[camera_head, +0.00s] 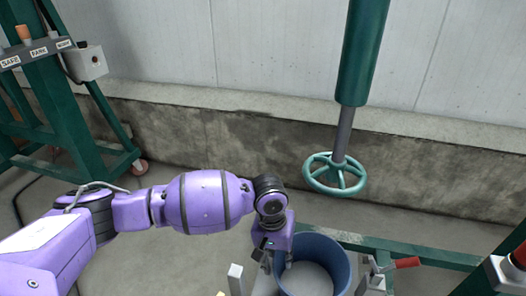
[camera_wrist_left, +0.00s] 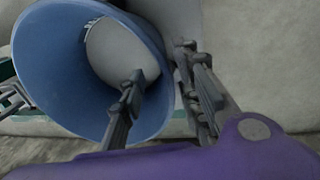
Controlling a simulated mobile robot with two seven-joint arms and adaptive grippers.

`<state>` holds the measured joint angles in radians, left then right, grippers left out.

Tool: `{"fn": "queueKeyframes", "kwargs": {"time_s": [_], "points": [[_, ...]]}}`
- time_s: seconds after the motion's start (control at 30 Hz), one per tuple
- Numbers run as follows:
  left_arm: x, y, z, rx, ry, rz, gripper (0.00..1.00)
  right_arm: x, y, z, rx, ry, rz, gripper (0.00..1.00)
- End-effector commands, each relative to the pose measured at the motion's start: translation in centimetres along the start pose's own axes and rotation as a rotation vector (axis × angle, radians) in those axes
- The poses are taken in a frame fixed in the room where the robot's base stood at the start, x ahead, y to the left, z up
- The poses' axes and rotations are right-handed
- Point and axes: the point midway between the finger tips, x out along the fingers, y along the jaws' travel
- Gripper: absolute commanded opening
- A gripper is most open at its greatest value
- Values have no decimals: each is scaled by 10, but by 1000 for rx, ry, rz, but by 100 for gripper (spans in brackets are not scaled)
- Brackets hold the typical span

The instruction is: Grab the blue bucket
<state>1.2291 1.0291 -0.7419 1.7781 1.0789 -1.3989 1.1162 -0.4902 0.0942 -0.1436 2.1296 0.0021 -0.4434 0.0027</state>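The blue bucket (camera_head: 340,262) stands at the bottom centre of the head view, its open top facing up and a pale grey interior showing. My left gripper (camera_head: 273,257) points down at the bucket's left rim. In the left wrist view the bucket (camera_wrist_left: 55,75) fills the upper left. There the left gripper (camera_wrist_left: 160,62) has its two fingers apart, one over the bucket's opening and the other outside the wall, with the rim between them. A gap shows between the fingers, and I cannot tell whether either touches the wall.
A teal handwheel (camera_head: 335,174) hangs on a green column above and behind the bucket. A red-handled clamp (camera_head: 407,263) and a green rail (camera_head: 445,258) lie to its right. A green frame with a labelled panel (camera_head: 35,50) stands at the left. A low concrete wall (camera_head: 220,140) runs behind.

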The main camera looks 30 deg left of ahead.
Motion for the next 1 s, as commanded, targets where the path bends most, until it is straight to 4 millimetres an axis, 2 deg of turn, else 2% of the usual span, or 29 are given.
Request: {"fn": "queueKeyframes", "kwargs": {"time_s": [0.33, 0.57, 0.83, 1.0], "points": [[35, 1, -4, 3, 4, 2, 31, 18, -1, 16, 0, -20, -2, 0], [70, 0, -6, 3, 4, 2, 31, 38, -1, 31, -6, -41, -5, 0], [71, 1, -6, 3, 8, 3, 31, 38, -1, 30, -9, -40, -6, 0], [71, 1, -6, 4, 8, 4, 10, 38, -1, 30, -9, -41, -6, 0]]}}
